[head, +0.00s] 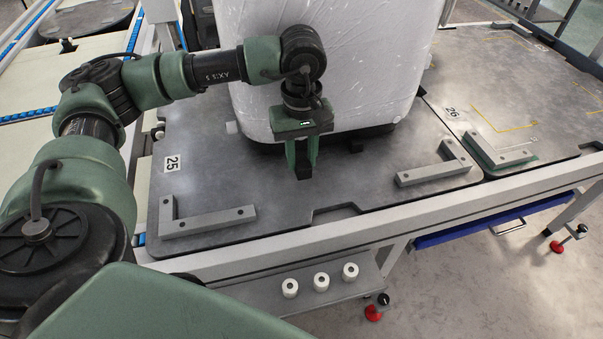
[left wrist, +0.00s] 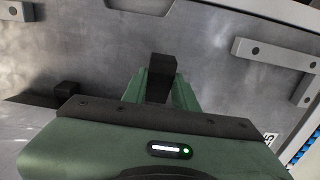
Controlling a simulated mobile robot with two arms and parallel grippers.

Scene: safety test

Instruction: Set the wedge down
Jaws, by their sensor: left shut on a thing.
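My left gripper (head: 301,160) points down over the grey metal plate (head: 290,200), just in front of the large white wrapped block (head: 325,70). It is shut on a small dark wedge (left wrist: 161,72), which shows between the green fingers in the left wrist view. In the head view only a little of the wedge (head: 303,173) shows at the fingertips. I cannot tell whether it touches the plate. My right gripper is not in view.
A small black block (head: 355,146) sits at the white block's base, right of my gripper. Grey L-shaped brackets stand at the plate's front left (head: 208,220) and front right (head: 434,171). The plate between them is clear, with a notch in its front edge.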

